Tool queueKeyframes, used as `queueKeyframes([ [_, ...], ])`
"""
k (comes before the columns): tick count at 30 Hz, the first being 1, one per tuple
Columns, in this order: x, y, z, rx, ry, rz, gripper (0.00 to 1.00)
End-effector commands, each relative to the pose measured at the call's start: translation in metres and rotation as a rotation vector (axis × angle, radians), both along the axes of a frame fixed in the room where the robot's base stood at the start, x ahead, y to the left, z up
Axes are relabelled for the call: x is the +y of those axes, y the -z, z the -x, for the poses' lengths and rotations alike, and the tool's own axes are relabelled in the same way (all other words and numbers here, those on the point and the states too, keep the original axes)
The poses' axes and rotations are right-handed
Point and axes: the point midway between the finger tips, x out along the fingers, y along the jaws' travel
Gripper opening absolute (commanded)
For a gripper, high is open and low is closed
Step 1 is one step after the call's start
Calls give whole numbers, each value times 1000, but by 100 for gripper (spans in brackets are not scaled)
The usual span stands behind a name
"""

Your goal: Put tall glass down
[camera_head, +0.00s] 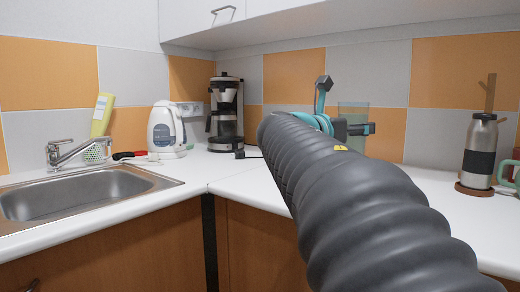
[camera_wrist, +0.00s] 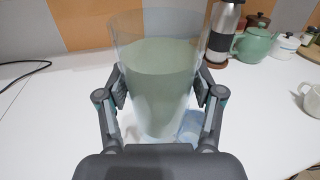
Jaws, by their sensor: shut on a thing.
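The white counter (camera_wrist: 50,125) lies below the glass. The base of the glass is partly hidden by my wrist, and I cannot tell whether it touches the counter.
A steel flask (camera_head: 479,150) stands on the right, with a green teapot (camera_wrist: 254,45), small jars and a white cup (camera_wrist: 312,98) nearby. A coffee maker (camera_head: 226,110), kettle (camera_head: 165,130) and sink (camera_head: 80,192) are to the left. A black cable (camera_wrist: 25,70) lies left of the glass.

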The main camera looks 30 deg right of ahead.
Motion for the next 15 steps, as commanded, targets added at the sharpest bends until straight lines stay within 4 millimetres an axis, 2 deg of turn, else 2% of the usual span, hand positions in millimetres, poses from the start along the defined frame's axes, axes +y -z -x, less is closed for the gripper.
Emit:
queueKeyframes([
  [10,28,0,13,-8,-68,2,23],
  [15,39,8,-1,-2,-80,0,23],
])
